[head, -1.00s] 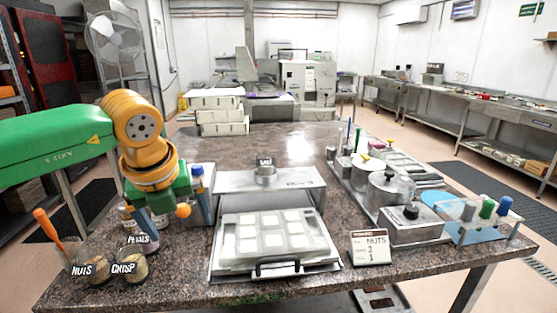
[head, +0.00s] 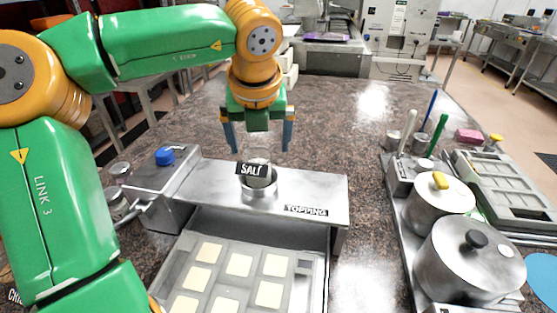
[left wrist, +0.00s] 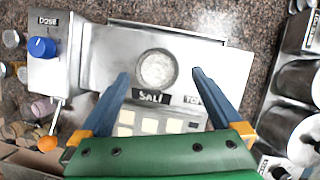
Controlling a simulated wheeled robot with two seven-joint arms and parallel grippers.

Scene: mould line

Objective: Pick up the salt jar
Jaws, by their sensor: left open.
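The salt jar (head: 257,172) is a small clear jar with a black SALT label. It stands upright in a round metal holder (head: 259,191) on the steel topping stand (head: 215,183). In the left wrist view the jar (left wrist: 157,69) shows from above, with pale contents. My left gripper (head: 259,148) is open, its blue fingers pointing down above and behind the jar in the head view. In the left wrist view the open fingers (left wrist: 159,75) appear on either side of the jar, not touching it. My right gripper is not in view.
A mould tray (head: 297,290) with pale squares lies in front of the stand. A dosing box with a blue knob (head: 165,156) is at the left. Metal pots (head: 468,262) stand at the right. The counter behind the stand is clear.

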